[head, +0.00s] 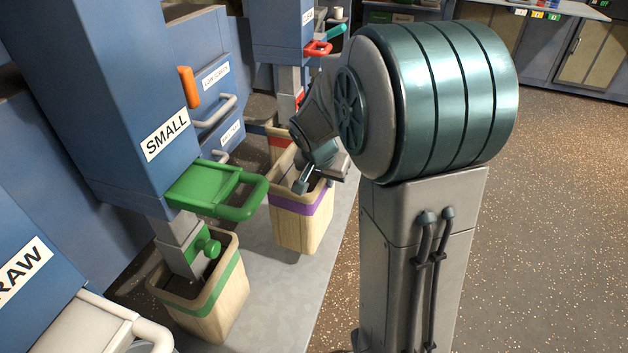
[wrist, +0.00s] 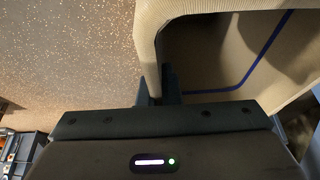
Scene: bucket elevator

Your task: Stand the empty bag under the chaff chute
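A tan open-topped bag with a purple band (head: 300,208) stands upright on the grey floor strip, beyond the green-banded bag. My gripper (head: 305,184) is at its near rim. In the wrist view the bag's pale rim (wrist: 148,35) runs down between my two fingers (wrist: 159,88), which sit close on either side of the wall and look shut on it. The inside shows a blue line (wrist: 240,78) and no contents in the visible part. No chute labelled chaff can be read; my arm hides part of the row.
A green-banded bag (head: 215,295) stands under the SMALL chute (head: 178,245), with a green handled gate (head: 215,188) above. A red-banded bag (head: 278,140) is farther back. Blue machine cabinets (head: 110,90) line the left. Speckled floor (head: 550,230) is clear at right.

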